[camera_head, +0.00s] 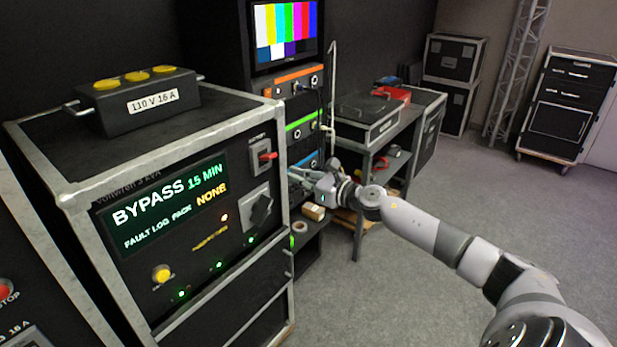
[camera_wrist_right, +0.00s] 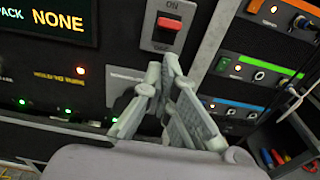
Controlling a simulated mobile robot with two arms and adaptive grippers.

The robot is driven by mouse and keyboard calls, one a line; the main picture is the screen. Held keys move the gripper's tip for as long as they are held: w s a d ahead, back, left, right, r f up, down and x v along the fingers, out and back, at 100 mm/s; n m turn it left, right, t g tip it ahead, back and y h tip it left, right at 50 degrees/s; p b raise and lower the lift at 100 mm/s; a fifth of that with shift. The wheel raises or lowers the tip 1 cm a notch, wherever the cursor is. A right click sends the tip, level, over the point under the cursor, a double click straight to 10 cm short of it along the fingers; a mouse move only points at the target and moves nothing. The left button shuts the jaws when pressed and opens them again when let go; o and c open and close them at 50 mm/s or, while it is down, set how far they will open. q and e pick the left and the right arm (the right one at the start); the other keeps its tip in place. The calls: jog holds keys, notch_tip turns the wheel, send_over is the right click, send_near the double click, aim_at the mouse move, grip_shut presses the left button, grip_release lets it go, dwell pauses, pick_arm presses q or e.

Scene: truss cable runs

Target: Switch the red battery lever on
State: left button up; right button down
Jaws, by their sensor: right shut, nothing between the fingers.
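The red battery lever (camera_head: 266,156) sits on a small light plate at the upper right of the black power unit's front panel. It also shows in the right wrist view (camera_wrist_right: 169,24), under an "ON" mark; I cannot tell its exact setting. My right gripper (camera_head: 297,177) is beside the panel's right edge, lower than the lever. In the right wrist view its fingertips (camera_wrist_right: 164,64) are together, empty, just below the lever plate and apart from the lever. My left gripper is not in view.
A black rotary switch (camera_head: 260,210) sits below the lever, partly hidden by my fingers in the right wrist view. The panel's display (camera_head: 168,203) reads "BYPASS 15 MIN". A rack (camera_head: 300,130) and a work table (camera_head: 350,130) stand to the right. Grey floor is free beyond.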

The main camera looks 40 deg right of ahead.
jog(key=s+r, duration=0.3)
jog(key=shift+s+d+b, duration=0.2)
jog(key=shift+d+b, duration=0.15)
jog(key=shift+d, duration=0.05)
jog(key=shift+f, duration=0.1)
